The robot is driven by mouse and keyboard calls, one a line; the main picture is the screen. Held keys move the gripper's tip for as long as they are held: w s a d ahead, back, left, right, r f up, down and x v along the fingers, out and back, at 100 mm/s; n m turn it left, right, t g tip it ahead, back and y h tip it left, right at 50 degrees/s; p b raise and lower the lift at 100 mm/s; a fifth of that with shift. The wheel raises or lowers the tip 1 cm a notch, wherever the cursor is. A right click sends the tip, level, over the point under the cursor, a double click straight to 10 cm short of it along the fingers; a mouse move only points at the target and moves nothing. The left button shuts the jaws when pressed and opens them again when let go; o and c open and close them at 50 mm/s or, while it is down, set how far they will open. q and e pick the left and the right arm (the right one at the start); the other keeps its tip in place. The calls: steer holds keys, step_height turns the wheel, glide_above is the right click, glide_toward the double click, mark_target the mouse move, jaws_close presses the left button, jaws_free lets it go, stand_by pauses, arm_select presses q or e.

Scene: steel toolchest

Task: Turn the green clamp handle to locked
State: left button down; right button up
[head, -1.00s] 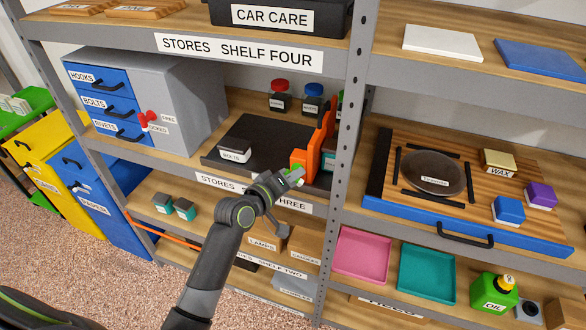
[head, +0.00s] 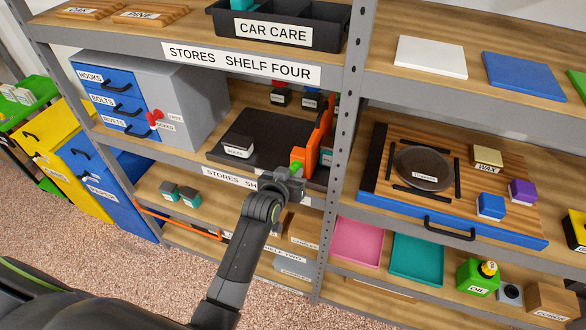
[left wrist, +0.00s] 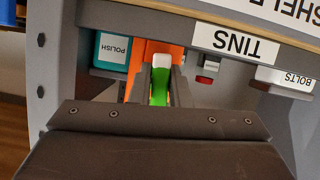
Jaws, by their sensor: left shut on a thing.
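The orange clamp (head: 325,125) stands at the right end of a black board on the shelf, beside the grey upright. Its green handle (head: 295,169) shows as a small piece at the front, mostly hidden by my left gripper (head: 291,177). In the left wrist view the green handle (left wrist: 159,94), with a pale end, lies between the two fingers of my left gripper (left wrist: 160,84). The fingers are shut on it. The orange clamp body (left wrist: 146,52) is just beyond. My right gripper is out of view.
The grey upright (head: 341,160) stands close right of the clamp.

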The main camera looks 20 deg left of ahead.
arm_select(q)
steer(key=shift+m+y, duration=0.3)
steer(key=shift+y, duration=0.1)
steer(key=shift+f+p, duration=0.1)
steer(key=shift+p, duration=0.2)
steer(key=c, duration=1.4)
jaws_free()
